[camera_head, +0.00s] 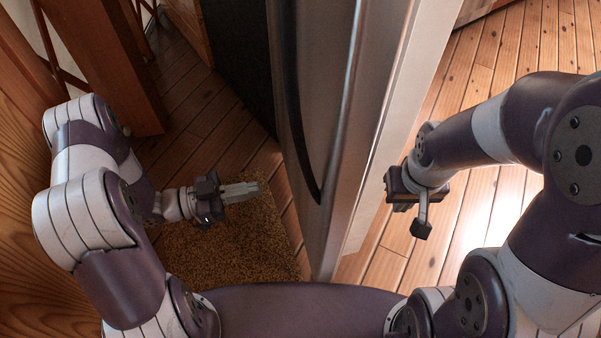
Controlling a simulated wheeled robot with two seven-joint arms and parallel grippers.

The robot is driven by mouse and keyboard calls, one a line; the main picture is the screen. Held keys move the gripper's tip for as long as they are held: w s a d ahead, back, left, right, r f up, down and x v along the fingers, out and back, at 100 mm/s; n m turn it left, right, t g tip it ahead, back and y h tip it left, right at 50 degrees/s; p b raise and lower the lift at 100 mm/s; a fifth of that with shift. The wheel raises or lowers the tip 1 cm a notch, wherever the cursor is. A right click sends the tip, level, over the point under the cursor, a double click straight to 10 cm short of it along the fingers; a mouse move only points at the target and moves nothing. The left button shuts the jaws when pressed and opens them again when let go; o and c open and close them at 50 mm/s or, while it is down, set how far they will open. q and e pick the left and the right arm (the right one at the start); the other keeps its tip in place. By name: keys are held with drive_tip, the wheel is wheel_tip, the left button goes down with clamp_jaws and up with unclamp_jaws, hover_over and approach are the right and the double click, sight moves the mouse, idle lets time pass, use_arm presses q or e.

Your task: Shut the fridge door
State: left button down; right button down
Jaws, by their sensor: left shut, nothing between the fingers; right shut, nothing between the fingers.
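The fridge door (333,100) stands open, seen nearly edge-on in the middle of the view, with its grey metal front facing left. A long dark curved handle or recess (296,120) runs down that face. A pale inner side (402,110) of the door shows on the right. My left gripper (250,189) is left of the door, shut and empty, with its fingers pointing right towards the door and apart from it. My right gripper (421,230) is right of the door, beside its inner side, shut and empty. Whether it touches the door is not clear.
A brown mat (235,245) lies on the plank floor under my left gripper. A wooden post (105,70) and wooden panel (25,200) stand at the left. A dark upright surface (240,60) is behind the door. Bare planks (510,60) lie open at the right.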

use_arm(q)
drive_tip(key=b+x, duration=0.1)
drive_tip(key=x, duration=1)
drive_tip(key=shift+d, duration=0.3)
drive_tip(key=shift+w, duration=0.1)
